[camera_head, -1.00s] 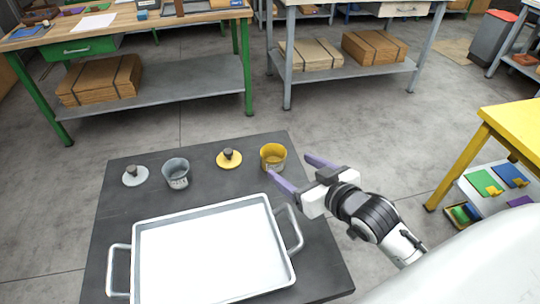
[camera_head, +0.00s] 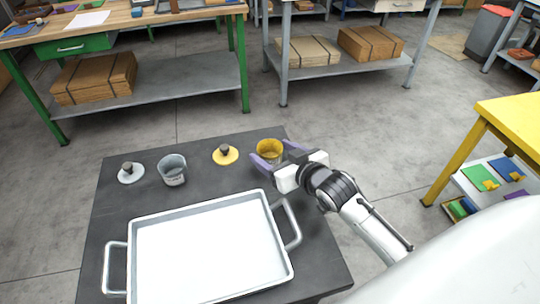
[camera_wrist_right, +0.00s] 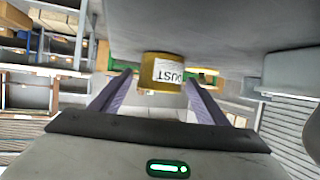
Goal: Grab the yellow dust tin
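The yellow dust tin (camera_head: 269,149) stands open-topped near the back right of the dark table (camera_head: 110,215). In the right wrist view the tin (camera_wrist_right: 161,72) shows a white label reading "DUST" and lies between and beyond the two finger tips. My right gripper (camera_head: 277,155) is open, with its purple fingers on either side of the tin; in the wrist view its fingers (camera_wrist_right: 158,92) show gaps to the tin. A yellow lid (camera_head: 225,155) with a dark knob lies left of the tin. My left gripper is not in view.
A grey tin (camera_head: 173,170) and a grey lid (camera_head: 131,173) stand further left on the table. A large white tray (camera_head: 205,250) with side handles fills the front. A yellow table (camera_head: 510,125) stands apart at the right.

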